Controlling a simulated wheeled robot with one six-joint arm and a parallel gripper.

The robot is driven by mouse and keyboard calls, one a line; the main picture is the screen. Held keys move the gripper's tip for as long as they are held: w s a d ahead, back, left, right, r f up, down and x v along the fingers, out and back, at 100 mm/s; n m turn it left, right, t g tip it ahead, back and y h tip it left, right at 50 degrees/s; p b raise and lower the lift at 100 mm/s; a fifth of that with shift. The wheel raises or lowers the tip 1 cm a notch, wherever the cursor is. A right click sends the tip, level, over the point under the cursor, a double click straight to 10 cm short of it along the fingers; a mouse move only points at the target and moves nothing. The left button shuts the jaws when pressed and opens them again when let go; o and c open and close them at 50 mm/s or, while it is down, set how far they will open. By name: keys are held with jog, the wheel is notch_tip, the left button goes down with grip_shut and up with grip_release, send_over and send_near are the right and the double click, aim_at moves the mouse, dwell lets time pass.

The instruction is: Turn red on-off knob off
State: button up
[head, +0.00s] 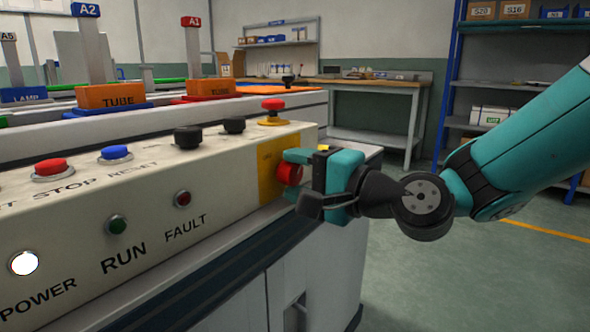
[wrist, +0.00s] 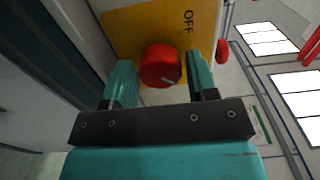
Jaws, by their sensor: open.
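The red on-off knob (head: 289,174) sits on a yellow plate (head: 268,160) at the right end of the panel's front face. In the wrist view the knob (wrist: 160,66) has a light pointer mark at its lower right, and the word OFF stands on the yellow plate (wrist: 135,22) to its upper right. My gripper (head: 295,175) is open in front of the plate. In the wrist view my gripper (wrist: 160,82) has one finger on each side of the knob, with a visible gap to each. Part of the knob is hidden by the gripper in the head view.
A red mushroom button (head: 273,105) stands on the panel top just above the plate. Black knobs (head: 187,137), a blue button (head: 115,154) and a red button (head: 50,168) lie further left. Open floor (head: 450,270) is to the right.

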jog(key=shift+w+a, duration=0.1)
jog(key=shift+a, duration=0.1)
jog(key=c, duration=0.7)
jog(key=shift+o, duration=0.2)
